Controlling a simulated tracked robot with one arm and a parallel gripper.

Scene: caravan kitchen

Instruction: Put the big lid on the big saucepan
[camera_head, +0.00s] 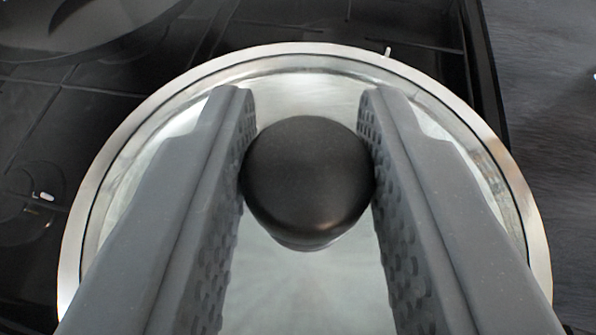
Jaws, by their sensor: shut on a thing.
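The big lid (300,87) fills the middle of the view, a pale, see-through disc with a bright metal rim and a round black knob (308,180). My gripper (306,105) is shut on the knob, with one grey, textured finger pressed to each side of it. The lid lies below the fingers and its near edge is hidden by them and the frame's bottom. I cannot make out the big saucepan as a separate thing. Whether it is under the lid, and whether the lid touches anything below, I cannot tell.
A black hob (50,120) with thin lines spreads behind and left of the lid. A dark round pan-like thing (70,25) is cut off at the top left. A dark grey worktop (545,100) on the right looks clear.

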